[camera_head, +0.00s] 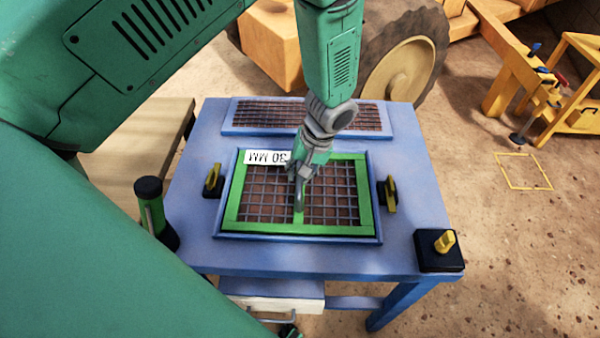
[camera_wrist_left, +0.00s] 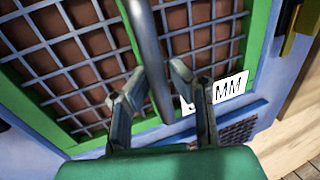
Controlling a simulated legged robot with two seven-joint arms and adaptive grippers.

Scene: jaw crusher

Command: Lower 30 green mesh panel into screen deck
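The green mesh panel (camera_head: 362,190) has a green rim and centre bar, a grey wire grid and a white "30 MM" label. It lies within the outline of the blue screen deck frame (camera_head: 378,238) on the blue table; I cannot tell if it is fully down. My left gripper (camera_head: 300,178) is over its middle. In the left wrist view my left gripper (camera_wrist_left: 156,72) has its fingers on both sides of the panel's grey handle (camera_wrist_left: 147,40), apparently shut on it. The panel's green rim (camera_wrist_left: 262,40) also shows there.
Yellow-handled clamps stand left (camera_head: 213,180) and right (camera_head: 389,193) of the deck. A second mesh panel (camera_head: 250,115) lies at the table's back. A green cylinder (camera_head: 152,208) stands front left, a black block with a yellow knob (camera_head: 438,250) front right.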

